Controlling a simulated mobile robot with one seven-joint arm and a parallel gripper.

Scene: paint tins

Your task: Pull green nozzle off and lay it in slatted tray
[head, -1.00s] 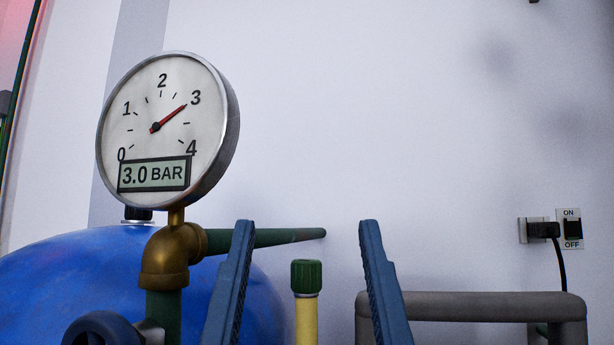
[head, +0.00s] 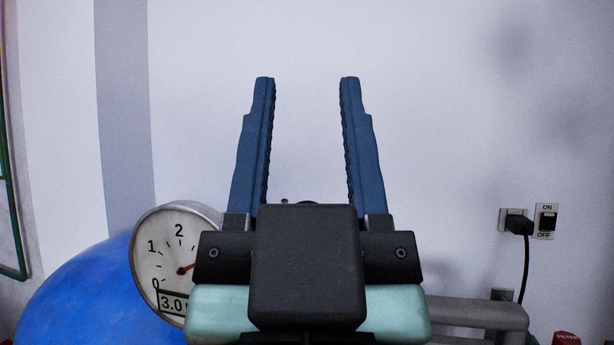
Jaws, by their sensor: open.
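My gripper (head: 307,90) is in the middle of the head view, seen from behind. Its two blue fingers point up and stand wide apart, with only the pale wall showing between them. It is open and empty. The green nozzle does not show now; my gripper and wrist cover the area beside the gauge. The slatted tray is not in view.
A round pressure gauge (head: 165,245) stands at the left, partly behind my gripper. A blue tank (head: 75,295) is behind it. A grey rail (head: 480,312) is at the lower right. A wall switch (head: 546,220) and a plugged-in cord (head: 524,262) are at the right.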

